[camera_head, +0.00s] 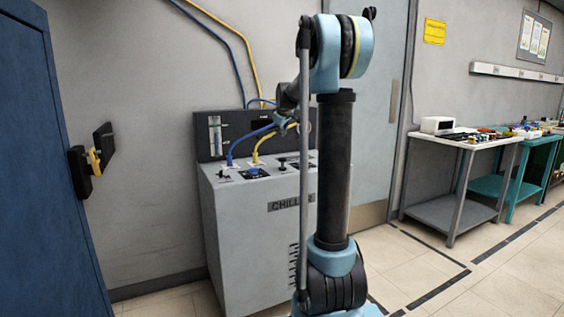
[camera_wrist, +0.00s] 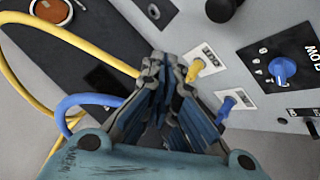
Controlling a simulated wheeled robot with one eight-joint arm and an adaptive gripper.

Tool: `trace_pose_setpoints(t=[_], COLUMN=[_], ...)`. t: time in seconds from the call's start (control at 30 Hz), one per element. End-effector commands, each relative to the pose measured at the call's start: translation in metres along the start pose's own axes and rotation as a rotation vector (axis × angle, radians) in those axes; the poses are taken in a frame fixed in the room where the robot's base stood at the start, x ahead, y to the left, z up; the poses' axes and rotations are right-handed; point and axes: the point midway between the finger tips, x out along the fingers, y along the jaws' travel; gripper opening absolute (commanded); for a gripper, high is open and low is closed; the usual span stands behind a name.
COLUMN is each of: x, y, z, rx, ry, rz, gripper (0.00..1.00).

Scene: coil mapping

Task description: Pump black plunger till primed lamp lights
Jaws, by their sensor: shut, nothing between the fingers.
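The grey chiller cabinet (camera_head: 245,240) stands against the wall, with controls on its sloped top. A small black knob on a stem (camera_head: 282,162), which looks like the plunger, stands on that top. In the wrist view a dark round knob (camera_wrist: 222,8) shows at the top edge, apart from my gripper and likely the same plunger. My gripper (camera_wrist: 165,65) is shut and empty, beside the yellow plug (camera_wrist: 196,68) and blue plug (camera_wrist: 228,105). An amber round disc (camera_wrist: 52,10) in a pale ring shows at upper left; I cannot tell whether it is the primed lamp or lit.
The yellow hose (camera_wrist: 70,35) and blue hose (camera_wrist: 80,100) loop beside my gripper. A blue knob (camera_wrist: 283,68) is on the panel. A blue cabinet (camera_head: 45,180) stands at left. Side tables (camera_head: 470,140) stand at right, with open floor before them.

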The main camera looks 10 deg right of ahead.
Motion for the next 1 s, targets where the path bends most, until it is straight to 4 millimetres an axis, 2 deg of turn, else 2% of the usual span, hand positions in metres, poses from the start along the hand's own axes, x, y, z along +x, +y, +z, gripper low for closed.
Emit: trace_pose_setpoints(t=[0.37, 1.0], x=[0.006, 0.054], y=[-0.005, -0.04], z=[0.005, 0.04], rx=[0.001, 0.001], ry=[0.0, 0.0], rz=[-0.001, -0.001], gripper=[0.0, 0.0])
